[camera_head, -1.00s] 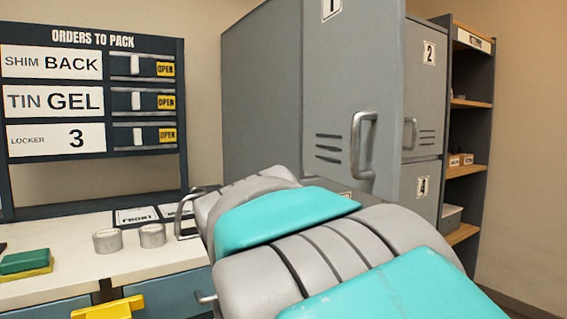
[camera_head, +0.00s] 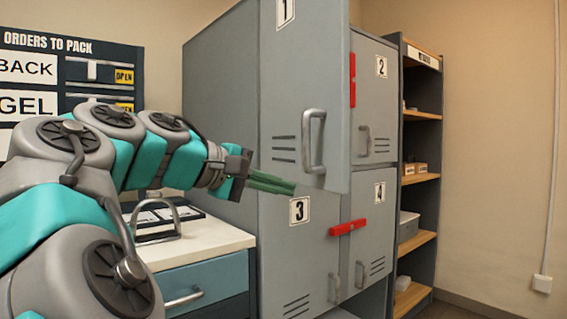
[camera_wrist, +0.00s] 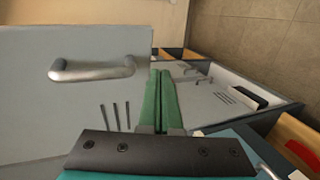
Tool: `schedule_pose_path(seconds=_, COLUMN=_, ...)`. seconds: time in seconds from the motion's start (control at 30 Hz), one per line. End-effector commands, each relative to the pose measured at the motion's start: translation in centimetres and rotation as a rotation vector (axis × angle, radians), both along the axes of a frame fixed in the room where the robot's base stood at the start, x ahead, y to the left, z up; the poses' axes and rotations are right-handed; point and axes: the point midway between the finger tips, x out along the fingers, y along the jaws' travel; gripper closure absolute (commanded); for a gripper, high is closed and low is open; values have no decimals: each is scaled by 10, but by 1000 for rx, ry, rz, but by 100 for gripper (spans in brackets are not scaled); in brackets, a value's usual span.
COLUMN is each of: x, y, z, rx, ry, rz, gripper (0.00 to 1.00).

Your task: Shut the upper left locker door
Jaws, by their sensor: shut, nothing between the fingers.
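The upper left locker door (camera_head: 300,95), grey and marked 1, stands ajar, its right edge swung out in front of the locker face. Its silver handle (camera_head: 313,140) is near that free edge; the handle also shows in the wrist view (camera_wrist: 92,70). My gripper (camera_head: 292,186) is shut and empty, its green fingers pointing right by the door's lower edge, above the number 3. In the wrist view, the fingers (camera_wrist: 160,95) lie just right of the door panel's slots. I cannot tell whether they touch the door.
Locker doors 2 (camera_head: 378,115), 3 (camera_head: 300,250) and 4 (camera_head: 370,235) look shut. One red bar (camera_head: 352,80) stands upright by door 2; another red bar (camera_head: 348,228) lies across doors 3 and 4. A shelf unit (camera_head: 420,150) stands right. The counter (camera_head: 205,240) is left.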

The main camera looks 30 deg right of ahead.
Motion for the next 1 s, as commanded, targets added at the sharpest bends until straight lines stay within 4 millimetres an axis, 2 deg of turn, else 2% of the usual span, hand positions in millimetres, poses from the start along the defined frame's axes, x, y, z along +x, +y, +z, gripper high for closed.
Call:
schedule_pose_path(seconds=0.1, x=-6, y=21, z=31, rx=-150, ry=10, rz=-71, gripper=100)
schedule_pose_path(seconds=0.2, x=-9, y=40, z=48, rx=-236, ry=18, rz=-114, gripper=100)
schedule_pose_path(seconds=0.33, x=-12, y=57, z=58, rx=-297, ry=23, rz=-148, gripper=100)
schedule_pose_path(seconds=0.47, x=-13, y=61, z=62, rx=-317, ry=27, rz=-161, gripper=100)
schedule_pose_path(seconds=0.67, x=-17, y=40, z=61, rx=-316, ry=26, rz=-165, gripper=100)
schedule_pose_path(seconds=1.0, x=-25, y=-27, z=60, rx=-314, ry=27, rz=-166, gripper=100)
